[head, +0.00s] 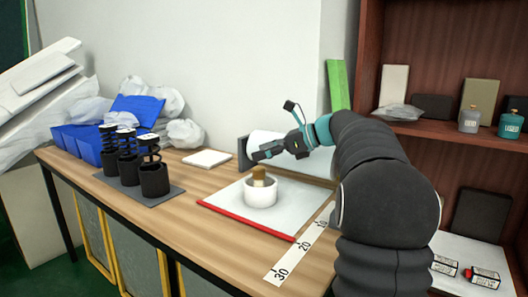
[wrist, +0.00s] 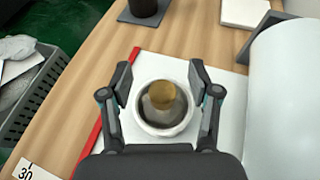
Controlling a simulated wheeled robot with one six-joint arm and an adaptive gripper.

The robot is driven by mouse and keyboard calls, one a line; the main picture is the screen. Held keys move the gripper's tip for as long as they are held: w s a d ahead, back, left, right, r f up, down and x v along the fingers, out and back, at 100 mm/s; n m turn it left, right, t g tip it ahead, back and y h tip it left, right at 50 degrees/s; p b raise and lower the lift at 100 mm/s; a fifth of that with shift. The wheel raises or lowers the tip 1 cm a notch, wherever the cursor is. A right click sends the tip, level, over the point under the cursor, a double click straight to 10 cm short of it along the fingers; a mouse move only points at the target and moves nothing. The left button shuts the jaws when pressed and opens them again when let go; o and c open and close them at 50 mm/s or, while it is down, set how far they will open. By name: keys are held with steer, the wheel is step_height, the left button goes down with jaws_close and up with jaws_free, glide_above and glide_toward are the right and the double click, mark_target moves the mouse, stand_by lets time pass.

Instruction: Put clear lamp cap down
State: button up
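A white round cup (head: 261,194) stands on a white board (head: 228,203). A gold-topped piece (head: 258,173) with a greyish, glassy-looking lower part sits inside it; I cannot tell whether this is the clear lamp cap. My gripper (head: 260,152) is above the cup in the head view. In the wrist view, my gripper (wrist: 161,82) has its fingers wide apart, with the cup (wrist: 164,127) and gold top (wrist: 162,97) showing between them. Nothing is visibly pinched. No separate clear cap is distinguishable.
A red strip (head: 245,222) edges the board. Black coil-topped holders (head: 154,180) stand on a dark mat left. Bare wood lies between. A shelf (head: 450,129) with bottles is right.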

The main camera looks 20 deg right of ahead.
steer(key=shift+r, duration=0.6)
steer(key=p+v, duration=0.1)
steer(key=v, duration=1.1)
steer(key=shift+p, duration=0.3)
steer(key=shift+r, duration=0.1)
